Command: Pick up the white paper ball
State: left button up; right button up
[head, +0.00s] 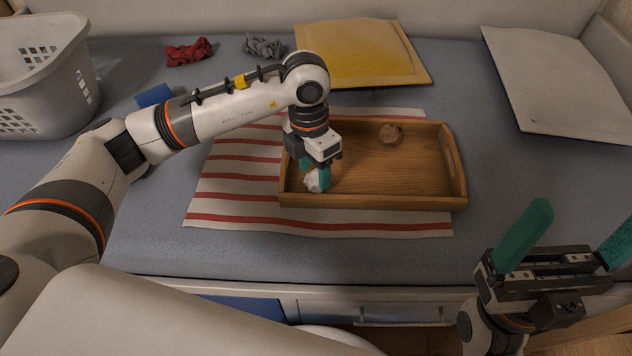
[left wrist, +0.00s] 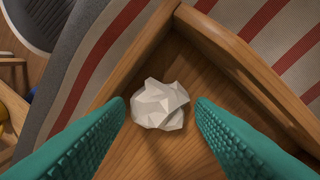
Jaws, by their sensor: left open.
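The white paper ball (left wrist: 161,104) lies in a corner of the wooden tray, crumpled and faceted. In the head view the paper ball (head: 312,183) shows at the tray's front left, partly hidden by my gripper. My left gripper (head: 318,177) reaches down over it. In the left wrist view the two teal fingers of my left gripper (left wrist: 160,112) are open on either side of the ball, with small gaps. The wooden tray (head: 385,202) rests on a striped cloth. My right gripper (head: 568,243) is open and empty at the lower right, away from the tray.
A striped cloth (head: 230,190) lies under the tray. A white basket (head: 45,75), red cloth (head: 188,51), grey cloth (head: 263,46), yellow cushion (head: 360,55) and white cushion (head: 560,80) stand around. The tray's walls are close to my left fingers.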

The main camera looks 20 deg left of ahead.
pick_arm(q)
notch_tip(320, 180, down, 2)
jog(key=shift+d, duration=0.1)
jog(key=c, duration=0.6)
